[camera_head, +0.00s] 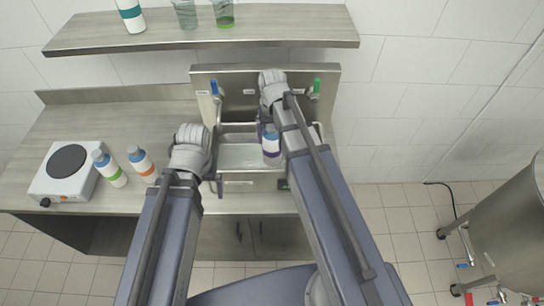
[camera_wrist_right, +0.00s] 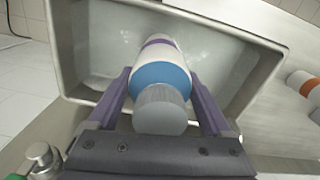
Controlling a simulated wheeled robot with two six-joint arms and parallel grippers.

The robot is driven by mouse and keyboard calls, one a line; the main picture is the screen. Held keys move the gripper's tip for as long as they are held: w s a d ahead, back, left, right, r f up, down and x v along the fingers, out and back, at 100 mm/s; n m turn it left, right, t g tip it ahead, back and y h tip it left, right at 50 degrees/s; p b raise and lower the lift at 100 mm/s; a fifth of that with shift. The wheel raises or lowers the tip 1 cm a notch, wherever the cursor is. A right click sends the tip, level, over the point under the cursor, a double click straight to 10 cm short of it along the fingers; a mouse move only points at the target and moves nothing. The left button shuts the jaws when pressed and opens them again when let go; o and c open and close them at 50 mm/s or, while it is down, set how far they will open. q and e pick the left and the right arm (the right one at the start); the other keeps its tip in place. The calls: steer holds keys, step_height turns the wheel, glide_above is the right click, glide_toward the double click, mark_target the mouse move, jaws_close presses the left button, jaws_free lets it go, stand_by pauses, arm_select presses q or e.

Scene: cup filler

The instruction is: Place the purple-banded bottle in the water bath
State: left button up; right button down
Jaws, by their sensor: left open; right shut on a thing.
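The purple-banded bottle (camera_head: 271,148) has a white body, a blue shoulder and a grey cap. My right gripper (camera_head: 268,128) is shut on it over the water bath. In the right wrist view the bottle (camera_wrist_right: 160,72) sits between the two purple fingers (camera_wrist_right: 160,105), cap toward the camera. The water bath (camera_head: 236,171) is a steel basin below it, and its rim (camera_wrist_right: 235,32) surrounds the bottle in the wrist view. Whether the bottle touches the basin floor I cannot tell. My left gripper (camera_head: 213,184) is open and empty at the bath's left front side.
A green-banded bottle (camera_head: 112,172) and an orange-banded bottle (camera_head: 143,165) stand on the counter at left, beside a hotplate (camera_head: 62,178). A blue tap (camera_head: 215,90) and a green tap (camera_head: 316,88) are behind the bath. A shelf (camera_head: 290,25) hangs above.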

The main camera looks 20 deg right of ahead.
mark_target(272, 127)
steer(key=shift+f+b, duration=3.25)
steer(key=shift+f, duration=0.6)
steer(key=shift+f, duration=0.15)
jaws_free()
step_height(272, 127, up, 12)
steer(key=p, duration=1.2)
steer(key=shift+r, duration=0.2)
steer(key=shift+f, duration=0.15)
step_height(272, 127, down, 12)
steer(key=b, duration=1.2)
